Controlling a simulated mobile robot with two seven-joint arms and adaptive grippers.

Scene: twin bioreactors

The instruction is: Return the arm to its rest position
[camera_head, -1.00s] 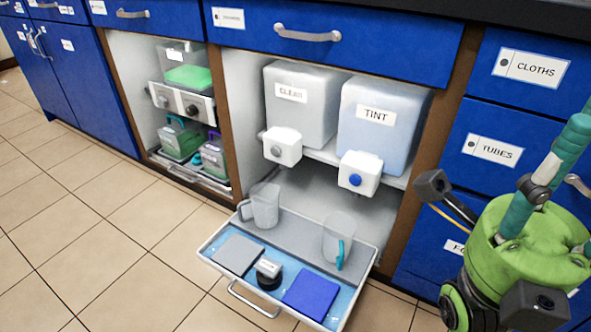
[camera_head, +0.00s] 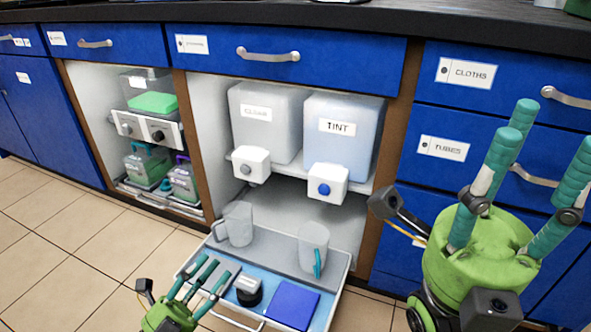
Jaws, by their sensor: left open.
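My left gripper (camera_head: 204,269) is at the bottom left of the head view, in front of the pulled-out tray (camera_head: 340,272). Its teal fingers are spread and empty, and they overlap the tray's front left corner in the picture. My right gripper (camera_head: 538,132) is large at the right, in front of the blue drawers. Its teal fingers point up, stand apart and hold nothing. The lower parts of both arms are out of the picture.
Two jugs (camera_head: 238,224) (camera_head: 313,247), a black-based device (camera_head: 249,290) and a blue pad (camera_head: 291,304) are on the tray. The CLEAR (camera_head: 257,108) and TINT (camera_head: 343,148) tanks stand above. Drawer handles (camera_head: 536,176) lie behind my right gripper. Floor at left is clear.

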